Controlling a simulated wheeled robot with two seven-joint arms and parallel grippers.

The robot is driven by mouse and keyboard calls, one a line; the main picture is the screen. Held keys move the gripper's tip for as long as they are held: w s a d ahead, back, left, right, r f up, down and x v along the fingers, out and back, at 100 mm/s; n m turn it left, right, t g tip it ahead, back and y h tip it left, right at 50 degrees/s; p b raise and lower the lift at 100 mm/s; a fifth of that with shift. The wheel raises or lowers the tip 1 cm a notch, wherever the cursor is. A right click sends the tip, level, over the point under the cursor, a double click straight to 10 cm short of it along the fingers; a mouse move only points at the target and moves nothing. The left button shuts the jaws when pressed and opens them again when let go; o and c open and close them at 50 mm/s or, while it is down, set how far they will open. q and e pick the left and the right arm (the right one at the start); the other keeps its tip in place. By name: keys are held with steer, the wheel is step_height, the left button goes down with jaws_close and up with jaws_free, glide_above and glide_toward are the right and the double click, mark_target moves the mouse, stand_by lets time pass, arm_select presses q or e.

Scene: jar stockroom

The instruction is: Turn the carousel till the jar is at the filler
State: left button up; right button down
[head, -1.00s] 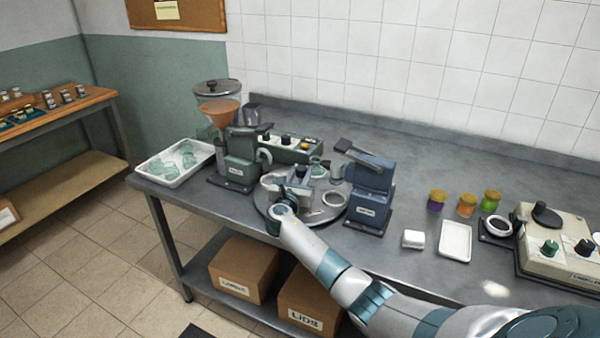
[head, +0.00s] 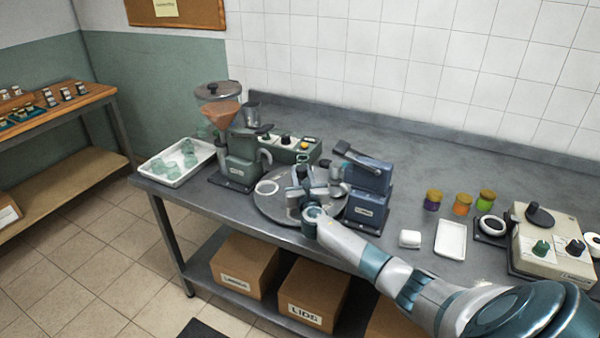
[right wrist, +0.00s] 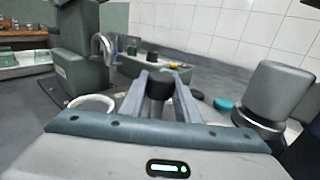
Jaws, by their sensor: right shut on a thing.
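The carousel (head: 270,208) is a grey round plate on the steel counter. A white ring (head: 267,187) lies on its left part and also shows in the right wrist view (right wrist: 92,103). The filler (head: 240,160), grey-green with an orange funnel, stands left of the carousel. The blue capping machine (head: 368,190) stands right of it. My right gripper (head: 312,188) is over the carousel. In the right wrist view its fingers (right wrist: 158,92) are shut on a black knob (right wrist: 160,84). I cannot make out the jar behind the gripper. My left gripper is out of view.
A white tray of greenish glass jars (head: 172,165) is at the left. A green control box (head: 292,150) stands behind the carousel. Right are several colour-filled jars (head: 462,204), a white tray (head: 451,238) and a beige machine (head: 550,245). The back counter is mostly clear.

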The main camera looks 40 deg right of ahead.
steer(key=shift+n+t+y, duration=0.4)
steer(key=shift+n+y, duration=0.3)
steer(key=shift+y, duration=0.3)
steer(key=c, duration=1.3)
jaws_free()
steer(key=shift+c, duration=0.2)
steer(key=shift+s, duration=0.15)
steer(key=b+v, duration=0.2)
steer(key=v, duration=1.5)
steer(key=shift+s+f, duration=0.1)
steer(key=shift+c, duration=0.3)
